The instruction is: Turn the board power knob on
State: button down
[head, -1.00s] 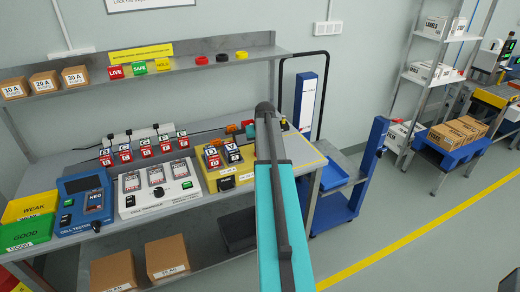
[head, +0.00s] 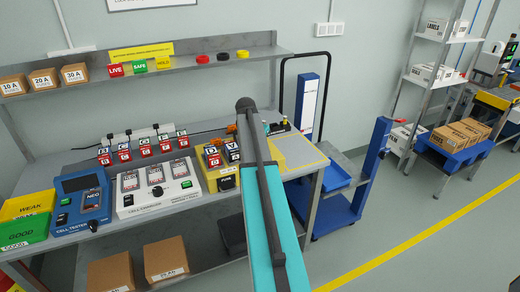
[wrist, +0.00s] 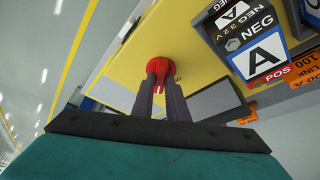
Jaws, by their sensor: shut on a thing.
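A round red knob (wrist: 160,66) stands on a yellow board (wrist: 122,72) in the wrist view. My gripper (wrist: 161,78) has its two dark fingers closed around the knob's near side, and they hide part of it. The knob's pointer position cannot be read. A block marked A and NEG (wrist: 262,48) stands on the board to the right of the knob. In the head view, my arm covers the gripper and the knob, while blocks (head: 212,157) show on the yellow board just left of the arm.
A white cell charger (head: 150,200) and a blue cell tester (head: 82,212) stand left on the bench. A shelf (head: 190,62) with boxes and tags runs above.

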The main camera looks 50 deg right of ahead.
jog(key=m, duration=0.1)
jog(key=m+g+b, duration=0.1)
jog(key=m, duration=0.1)
jog(key=m+b, duration=0.1)
jog(key=shift+w+d+m+g, duration=0.1)
jog(key=shift+w+m+g, duration=0.15)
jog(key=shift+m+g, duration=0.15)
jog(key=shift+m+g+b, duration=0.3)
jog(key=shift+m+g, duration=0.2)
jog(key=shift+m, duration=0.5)
jog(key=c, duration=1.7)
grip_release()
jog(key=shift+c, duration=0.2)
jog(key=shift+r, duration=0.15)
jog(key=b+v, duration=0.2)
jog(key=v, duration=1.1)
jog(key=shift+r+b, duration=0.3)
